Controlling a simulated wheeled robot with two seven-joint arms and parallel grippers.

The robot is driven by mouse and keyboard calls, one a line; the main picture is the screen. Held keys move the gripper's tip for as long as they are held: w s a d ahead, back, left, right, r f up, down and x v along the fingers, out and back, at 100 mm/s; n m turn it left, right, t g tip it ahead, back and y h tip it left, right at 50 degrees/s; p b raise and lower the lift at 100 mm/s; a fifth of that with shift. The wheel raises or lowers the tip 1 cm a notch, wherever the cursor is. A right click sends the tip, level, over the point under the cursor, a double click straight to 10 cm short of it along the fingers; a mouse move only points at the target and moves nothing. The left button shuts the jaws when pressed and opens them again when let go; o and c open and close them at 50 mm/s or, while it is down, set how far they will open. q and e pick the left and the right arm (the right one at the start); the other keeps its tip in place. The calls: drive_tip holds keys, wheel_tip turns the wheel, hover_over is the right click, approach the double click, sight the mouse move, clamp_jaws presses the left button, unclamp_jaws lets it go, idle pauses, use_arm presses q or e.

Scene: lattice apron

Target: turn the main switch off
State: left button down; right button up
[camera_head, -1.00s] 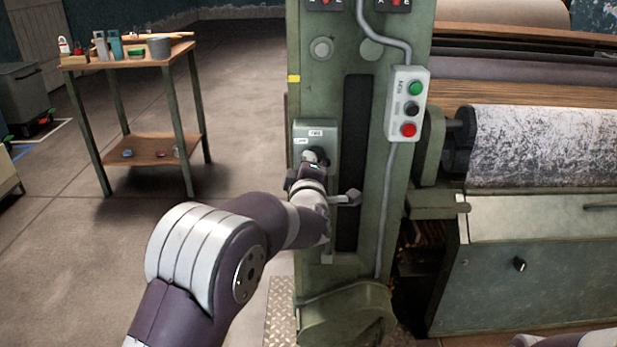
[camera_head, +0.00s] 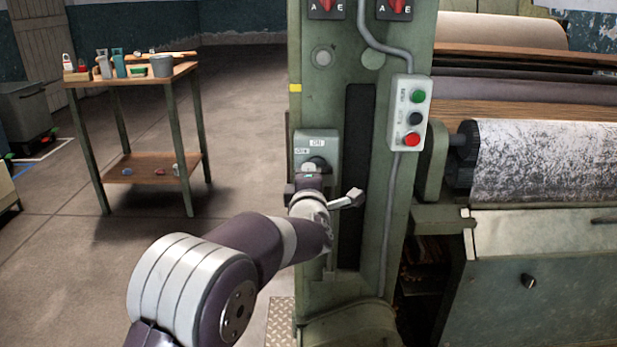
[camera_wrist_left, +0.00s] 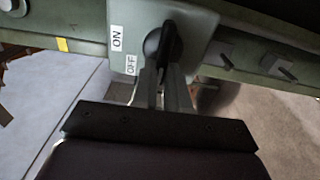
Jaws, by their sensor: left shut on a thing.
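The main switch is a grey-green box (camera_head: 318,148) on the green machine column, with white labels and a dark rotary handle. In the left wrist view, the box (camera_wrist_left: 196,22) shows an ON label (camera_wrist_left: 117,38) and an OFF label (camera_wrist_left: 130,64) left of the black handle (camera_wrist_left: 165,45). My left gripper (camera_wrist_left: 164,82) is shut on this handle, its fingers on either side. In the head view, my left gripper (camera_head: 312,178) covers the lower part of the switch. I cannot tell exactly which label the handle points to. My right gripper is out of view.
A control box (camera_head: 410,115) with green, black and red buttons is to the right on the column. A small lever (camera_head: 350,198) sticks out near my wrist. A wooden table (camera_head: 130,78) with tools stands at the left. The floor between is clear.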

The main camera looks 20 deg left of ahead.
use_arm(q)
drive_tip(key=shift+f, duration=0.1)
drive_tip(key=c, duration=1.1)
unclamp_jaws()
drive_tip(key=shift+d, duration=0.1)
drive_tip(key=shift+c, duration=0.2)
drive_tip(key=p+v, duration=0.2)
drive_tip(key=v, duration=1)
drive_tip(key=shift+s, duration=0.35)
